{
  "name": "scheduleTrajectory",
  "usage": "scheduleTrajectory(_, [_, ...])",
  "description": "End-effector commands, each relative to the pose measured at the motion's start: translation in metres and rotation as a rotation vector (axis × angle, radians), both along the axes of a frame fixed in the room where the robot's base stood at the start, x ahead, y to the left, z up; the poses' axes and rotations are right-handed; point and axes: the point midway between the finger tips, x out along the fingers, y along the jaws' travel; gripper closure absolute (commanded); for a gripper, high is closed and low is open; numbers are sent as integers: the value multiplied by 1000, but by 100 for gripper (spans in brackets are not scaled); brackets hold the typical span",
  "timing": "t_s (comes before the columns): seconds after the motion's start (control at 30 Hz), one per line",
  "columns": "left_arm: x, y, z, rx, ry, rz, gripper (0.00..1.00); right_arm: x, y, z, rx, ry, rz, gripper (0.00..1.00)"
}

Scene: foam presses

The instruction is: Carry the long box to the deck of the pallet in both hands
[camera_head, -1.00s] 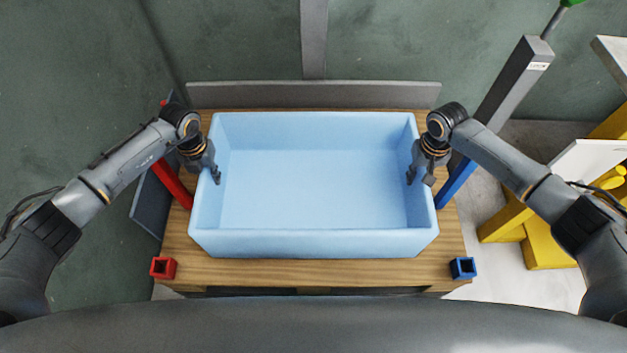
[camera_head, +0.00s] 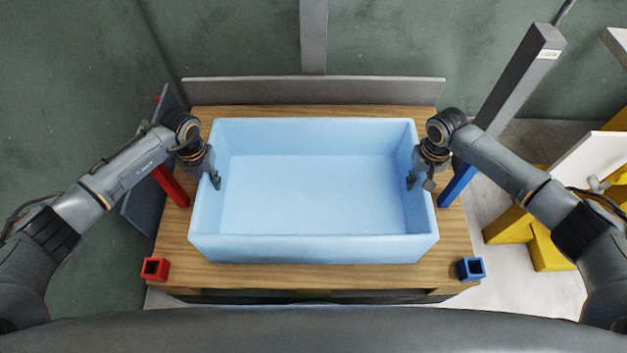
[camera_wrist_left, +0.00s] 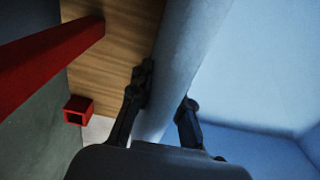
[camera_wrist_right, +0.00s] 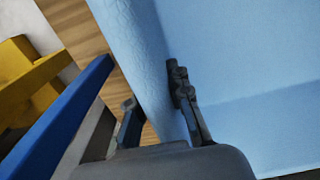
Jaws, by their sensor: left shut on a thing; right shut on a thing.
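The long box is a light blue, open, empty tub (camera_head: 313,249) in the middle of the head view, over the wooden deck of the pallet (camera_head: 315,279). My left gripper (camera_head: 213,180) is shut on its left end wall, one finger inside and one outside. My right gripper (camera_head: 411,181) is shut on its right end wall the same way. Both wrist views show the wall between the fingers. The box looks level. Its underside is hidden, so I cannot tell whether it touches the deck.
Red posts (camera_head: 155,268) stand at the pallet's left and blue posts (camera_head: 471,268) at its right. A grey board (camera_head: 313,90) runs along the back. A grey column (camera_head: 520,75) and yellow equipment (camera_head: 548,250) are on the right. Bare deck shows around the box.

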Motion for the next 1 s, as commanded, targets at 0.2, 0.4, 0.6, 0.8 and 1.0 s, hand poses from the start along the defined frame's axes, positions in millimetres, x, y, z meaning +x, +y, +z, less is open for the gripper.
scheduleTrajectory(0.2, [0,0,-2,0,0,0,59,0,0,-2,-1,0,0,59])
scheduleTrajectory(0.4, [0,0,-2,0,0,0,59,0,0,-2,0,0,0,59])
scheduleTrajectory(0.6, [1,0,12,0,-3,0,59,0,0,-2,0,0,0,59])
scheduleTrajectory(0.8, [1,1,52,1,-5,0,59,0,0,-2,0,0,0,59])
scheduleTrajectory(1.0, [1,1,93,1,-3,0,59,0,0,-2,0,0,0,59])
